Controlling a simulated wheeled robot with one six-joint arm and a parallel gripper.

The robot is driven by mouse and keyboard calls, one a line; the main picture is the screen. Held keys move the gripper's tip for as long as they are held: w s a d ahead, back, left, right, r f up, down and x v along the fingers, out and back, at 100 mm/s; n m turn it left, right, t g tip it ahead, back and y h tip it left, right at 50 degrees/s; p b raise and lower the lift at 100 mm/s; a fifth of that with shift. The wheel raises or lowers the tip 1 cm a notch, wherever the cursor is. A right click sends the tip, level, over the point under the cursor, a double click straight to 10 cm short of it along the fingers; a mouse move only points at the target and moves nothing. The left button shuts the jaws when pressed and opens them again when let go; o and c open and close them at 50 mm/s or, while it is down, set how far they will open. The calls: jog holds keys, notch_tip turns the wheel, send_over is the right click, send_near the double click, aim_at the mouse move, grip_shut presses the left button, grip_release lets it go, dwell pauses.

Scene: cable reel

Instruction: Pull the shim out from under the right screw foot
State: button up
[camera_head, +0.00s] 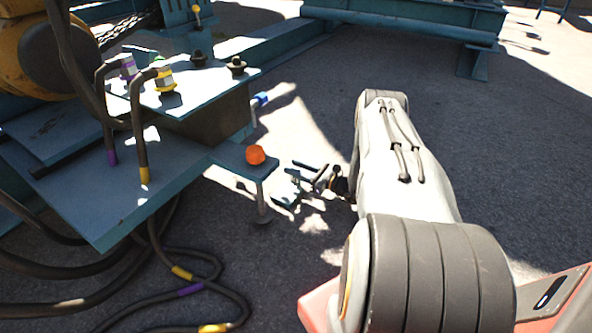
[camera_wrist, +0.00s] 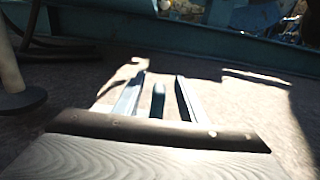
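A screw foot with an orange knob (camera_head: 256,154) goes through a teal bracket; its stem ends in a dark round pad (camera_head: 262,220) near the ground. Another with a blue knob (camera_head: 262,98) stands behind it. My gripper (camera_head: 304,170) is low, to the right of the orange-knobbed foot and apart from it. In the wrist view my gripper (camera_wrist: 160,95) has its two fingers apart, with a narrow dark upright piece (camera_wrist: 158,100) between them, seemingly not clamped. A small teal plate (camera_head: 287,192), possibly the shim, lies by the fingertips. A pale stem and dark pad (camera_wrist: 22,100) show at left.
A teal platform (camera_head: 110,195) with cables, yellow and purple connectors stands at left. Loose black cables (camera_head: 215,290) lie on the ground below it. A teal beam (camera_wrist: 190,65) crosses behind. Open asphalt (camera_head: 480,150) lies to the right.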

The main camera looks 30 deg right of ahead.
notch_tip(320, 180, up, 9)
jog(key=p, duration=0.4)
dwell(0.4)
